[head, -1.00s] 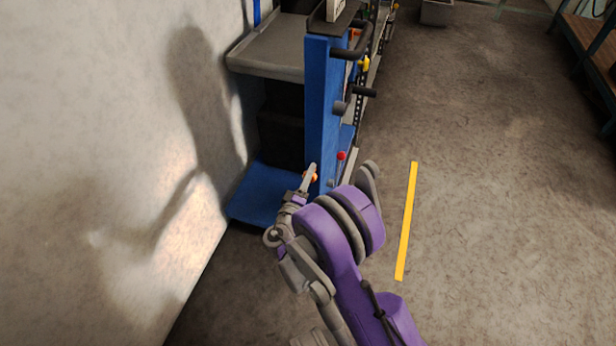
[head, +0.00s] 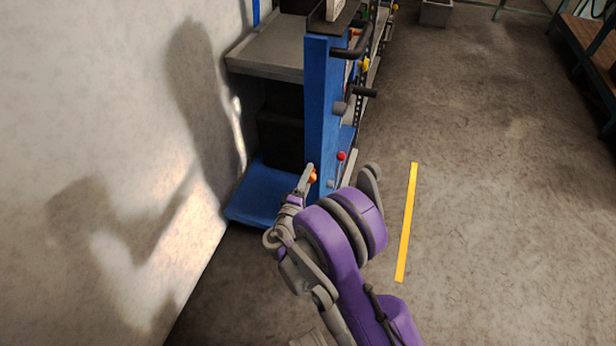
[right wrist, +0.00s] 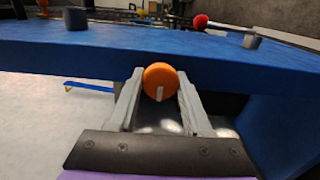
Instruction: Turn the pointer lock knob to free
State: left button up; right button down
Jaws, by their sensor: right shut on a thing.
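The knob is a round orange one with a white mark on its face. It sits on the side of the blue machine post, and in the right wrist view the orange knob (right wrist: 160,80) lies between my two fingertips, its white mark toward the lower edge. In the head view the orange knob (head: 312,177) shows only as a small patch behind the finger. My right gripper (head: 309,172) is at the knob, shut on it, and it also shows in the right wrist view (right wrist: 159,90). My left gripper is in neither view.
The blue post (head: 321,110) carries a dark handle and a grey knob (head: 341,107). A red ball lever (head: 341,156) stands just beyond the orange knob. A pale wall is at left. Open floor with a yellow strip (head: 406,220) lies at right.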

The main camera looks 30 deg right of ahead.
jog(key=shift+c, duration=1.8)
grip_release()
jog(key=shift+a, duration=0.1)
jog(key=p+v, duration=0.1)
jog(key=v, duration=0.9)
jog(key=shift+s+a, duration=0.15)
jog(key=shift+s, duration=0.15)
